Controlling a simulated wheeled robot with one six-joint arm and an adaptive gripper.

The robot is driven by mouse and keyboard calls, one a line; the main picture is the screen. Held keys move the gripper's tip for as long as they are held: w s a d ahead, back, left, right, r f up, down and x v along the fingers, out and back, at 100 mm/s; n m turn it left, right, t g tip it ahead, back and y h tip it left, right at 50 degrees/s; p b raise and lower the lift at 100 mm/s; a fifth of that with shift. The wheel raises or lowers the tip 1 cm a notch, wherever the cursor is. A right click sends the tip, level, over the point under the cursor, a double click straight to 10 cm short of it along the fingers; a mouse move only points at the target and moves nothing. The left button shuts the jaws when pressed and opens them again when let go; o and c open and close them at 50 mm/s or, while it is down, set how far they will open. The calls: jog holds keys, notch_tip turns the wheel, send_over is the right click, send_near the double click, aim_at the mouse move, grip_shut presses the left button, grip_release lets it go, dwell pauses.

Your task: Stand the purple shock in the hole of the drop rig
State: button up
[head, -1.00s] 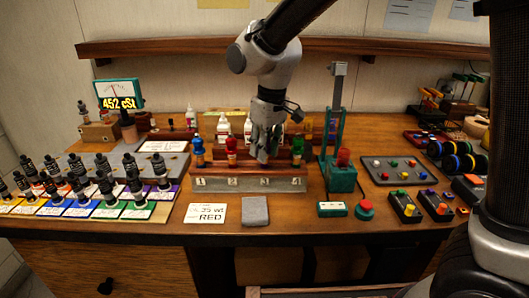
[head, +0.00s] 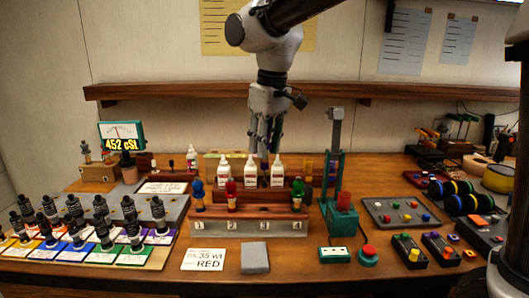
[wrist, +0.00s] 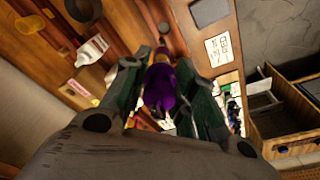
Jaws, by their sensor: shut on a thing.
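My gripper (wrist: 163,62) is shut on the purple shock (wrist: 160,88), whose purple body sits between the green fingers in the wrist view. In the head view my gripper (head: 267,150) hangs above the numbered rack (head: 245,229), behind the white bottles; the shock is hardly visible there. The tall stand with a teal frame, grey post and red part on its base (head: 341,220) looks like the drop rig, right of the rack. Its hole cannot be made out.
Blue (head: 198,194), red (head: 231,194) and green (head: 298,194) pieces stand in the rack. White bottles (head: 250,172) stand behind it. A button tray (head: 400,214) lies right of the stand. Several black-topped bottles (head: 103,212) fill the left. A wall shelf (head: 180,92) runs behind.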

jog(key=shift+r, duration=2.35)
